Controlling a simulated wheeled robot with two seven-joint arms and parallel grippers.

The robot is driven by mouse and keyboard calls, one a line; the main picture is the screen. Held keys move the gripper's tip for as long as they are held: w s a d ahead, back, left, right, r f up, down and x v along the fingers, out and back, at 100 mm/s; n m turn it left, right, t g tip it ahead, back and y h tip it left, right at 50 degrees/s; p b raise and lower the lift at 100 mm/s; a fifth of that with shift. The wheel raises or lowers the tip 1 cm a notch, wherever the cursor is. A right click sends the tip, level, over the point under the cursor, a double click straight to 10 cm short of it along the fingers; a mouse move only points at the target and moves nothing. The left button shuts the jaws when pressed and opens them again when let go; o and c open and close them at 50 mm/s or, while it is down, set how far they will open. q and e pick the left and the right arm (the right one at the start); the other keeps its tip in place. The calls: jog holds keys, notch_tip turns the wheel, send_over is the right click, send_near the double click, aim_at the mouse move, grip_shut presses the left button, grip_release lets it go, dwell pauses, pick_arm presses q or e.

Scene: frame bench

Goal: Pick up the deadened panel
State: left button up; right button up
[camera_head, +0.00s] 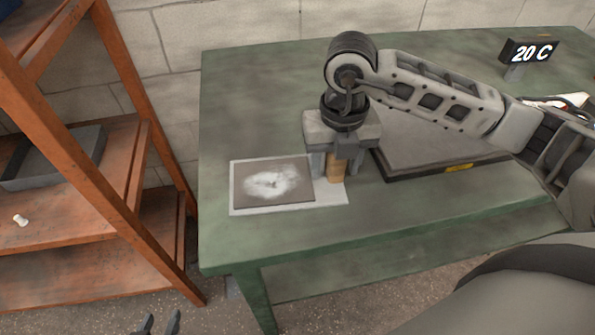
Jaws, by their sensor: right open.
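A flat grey-brown square panel (225,180) with a white powdery patch lies on a white sheet (333,198) near the table's left end. A larger, thicker dark panel (425,150) with a yellow label on its front edge lies to its right, partly hidden by my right arm. I cannot tell which is the deadened one. My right gripper (336,170) points down beside the powdered panel's right edge, fingers apart, with a small tan block (336,172) showing between or behind them. My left gripper (160,323) shows only its fingertips at the bottom edge, apart and empty.
The green table (260,110) is bare behind and in front of the panels. A display reading 20 C (530,50) stands at its back right. An orange shelf rack (60,120) with a grey tray (55,160) and a small white object (20,220) stands left.

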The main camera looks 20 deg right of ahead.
jog(key=shift+f, duration=0.1)
jog(key=c, duration=1.1)
grip_shut()
